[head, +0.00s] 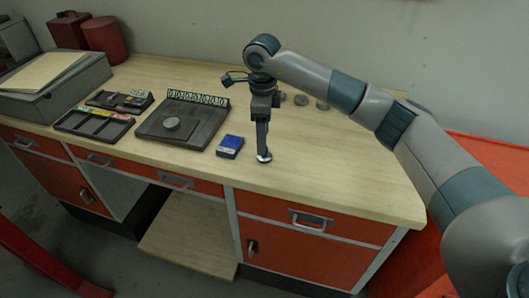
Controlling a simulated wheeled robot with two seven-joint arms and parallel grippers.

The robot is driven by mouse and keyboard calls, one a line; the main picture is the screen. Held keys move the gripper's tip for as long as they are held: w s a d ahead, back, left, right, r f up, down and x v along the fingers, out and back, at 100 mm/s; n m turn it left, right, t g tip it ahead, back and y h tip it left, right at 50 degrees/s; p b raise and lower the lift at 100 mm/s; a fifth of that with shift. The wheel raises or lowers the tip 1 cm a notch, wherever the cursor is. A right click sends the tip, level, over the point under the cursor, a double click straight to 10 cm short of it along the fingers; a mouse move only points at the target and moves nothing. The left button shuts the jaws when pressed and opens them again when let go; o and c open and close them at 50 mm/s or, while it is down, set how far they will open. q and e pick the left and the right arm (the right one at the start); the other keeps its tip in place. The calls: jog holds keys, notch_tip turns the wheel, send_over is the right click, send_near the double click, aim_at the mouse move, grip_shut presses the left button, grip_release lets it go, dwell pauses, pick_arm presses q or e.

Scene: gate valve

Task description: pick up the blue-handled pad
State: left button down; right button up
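A small blue block (230,146) lies on the wooden bench top near its front edge. It is the only blue thing I see and seems to be the pad; I cannot make out a separate handle. My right gripper (264,157) comes in from the right and points down, just right of the blue block and apart from it. Its tip is low, at or near the bench top. The fingers are seen edge-on, so I cannot tell whether they are open or shut. My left gripper is not in view.
A dark plate (183,124) with a grey disc (172,124) and a numbered strip lies left of the blue block. Dark trays (93,126) lie further left. Several small grey discs (301,100) lie behind my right gripper. The bench top (350,170) is clear at right.

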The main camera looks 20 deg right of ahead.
notch_tip(320, 180, down, 2)
jog(key=shift+s+d+p, duration=0.15)
jog(key=shift+p, duration=1.05)
notch_tip(320, 180, down, 2)
jog(key=shift+f+p, duration=0.1)
jog(key=shift+p, duration=0.4)
jog(key=shift+f, duration=0.5)
jog(key=c, duration=1.3)
